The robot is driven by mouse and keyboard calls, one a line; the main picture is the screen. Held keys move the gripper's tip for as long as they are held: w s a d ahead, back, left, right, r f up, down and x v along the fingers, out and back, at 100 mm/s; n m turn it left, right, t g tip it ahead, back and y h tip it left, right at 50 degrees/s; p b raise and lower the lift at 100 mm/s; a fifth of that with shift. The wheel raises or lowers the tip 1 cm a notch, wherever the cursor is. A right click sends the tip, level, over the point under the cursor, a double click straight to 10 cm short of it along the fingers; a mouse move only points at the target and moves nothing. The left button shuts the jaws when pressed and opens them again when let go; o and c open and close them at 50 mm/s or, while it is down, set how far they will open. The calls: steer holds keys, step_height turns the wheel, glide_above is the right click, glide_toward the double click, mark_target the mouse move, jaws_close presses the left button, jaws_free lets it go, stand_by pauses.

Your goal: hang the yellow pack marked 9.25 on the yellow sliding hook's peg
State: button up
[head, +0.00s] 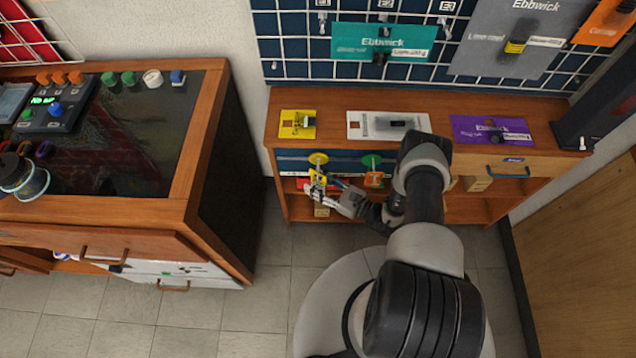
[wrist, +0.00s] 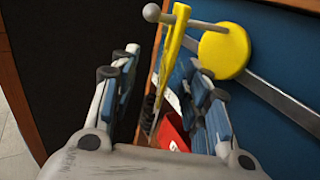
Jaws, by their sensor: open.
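A yellow pack (head: 317,179) is at the yellow sliding hook (head: 318,158) on the front of the wooden bench; its marking is not readable. In the wrist view the pack (wrist: 174,45) shows almost edge-on. Its top crosses the peg (wrist: 184,18) between the knobbed tip and the round yellow hook disc (wrist: 224,51), and it appears to hang there. My gripper (head: 326,190) is just below and beside the hook. In the wrist view my gripper's fingers (wrist: 163,88) are open, one on each side of the pack's lower part, with gaps visible.
A green hook (head: 371,160) with an orange pack (head: 374,179) is just right of the yellow one. Another yellow pack (head: 298,123) lies on the bench top beside white and purple packs. A red item (wrist: 173,133) lies beyond my fingers. A dark-sided cabinet (head: 228,180) stands left.

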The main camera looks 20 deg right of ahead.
steer(key=v, duration=1.2)
steer(key=shift+s+d, duration=0.1)
